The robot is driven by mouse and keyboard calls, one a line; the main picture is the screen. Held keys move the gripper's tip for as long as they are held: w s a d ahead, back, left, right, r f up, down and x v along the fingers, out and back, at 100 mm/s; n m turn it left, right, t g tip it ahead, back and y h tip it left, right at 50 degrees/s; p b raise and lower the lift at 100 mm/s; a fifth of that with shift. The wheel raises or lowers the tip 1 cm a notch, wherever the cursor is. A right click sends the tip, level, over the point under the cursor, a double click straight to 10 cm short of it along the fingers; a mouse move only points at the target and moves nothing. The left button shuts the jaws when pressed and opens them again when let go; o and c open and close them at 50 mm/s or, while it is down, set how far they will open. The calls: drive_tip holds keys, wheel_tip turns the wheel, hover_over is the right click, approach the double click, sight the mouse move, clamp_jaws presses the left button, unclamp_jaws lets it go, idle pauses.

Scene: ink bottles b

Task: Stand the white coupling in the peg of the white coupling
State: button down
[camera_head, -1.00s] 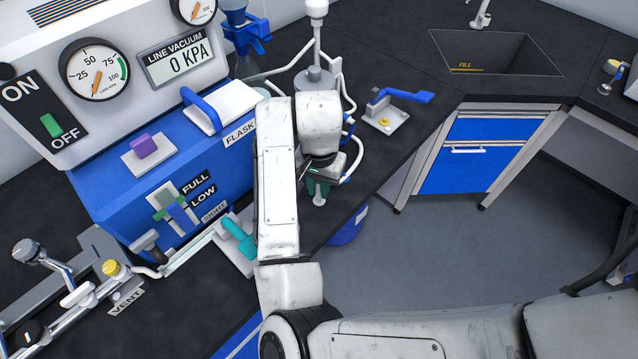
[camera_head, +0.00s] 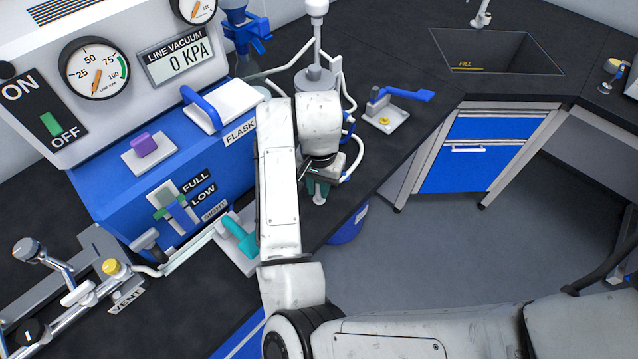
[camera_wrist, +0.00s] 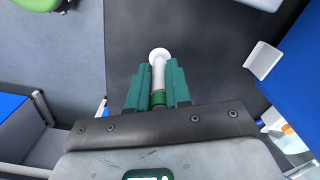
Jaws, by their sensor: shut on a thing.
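My gripper (camera_wrist: 158,95) has green fingers and is shut on the white coupling (camera_wrist: 159,60), a white tube with a round end and a green band between the fingers. In the head view my gripper (camera_head: 318,188) is above the dark bench near its front edge, partly hidden by my arm. The coupling's white tip (camera_head: 318,200) shows just below the fingers there. In the wrist view the coupling points away over the dark bench top. I cannot pick out the peg of the white coupling for sure.
The blue vacuum machine (camera_head: 165,195) stands left of my arm. A grey stand with a white post (camera_head: 317,45) and white tubing is behind my gripper. A plate with a blue lever (camera_head: 400,97) is to the right. A blue bin (camera_head: 349,228) is below the bench edge.

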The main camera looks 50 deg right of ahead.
drive_tip(key=shift+f+b, duration=0.45)
drive_tip(key=shift+f, duration=0.25)
drive_tip(key=c, duration=1)
unclamp_jaws()
wheel_tip(320, 180, up, 11)
drive_tip(key=shift+f+p, duration=0.1)
drive_tip(key=shift+p, duration=0.55)
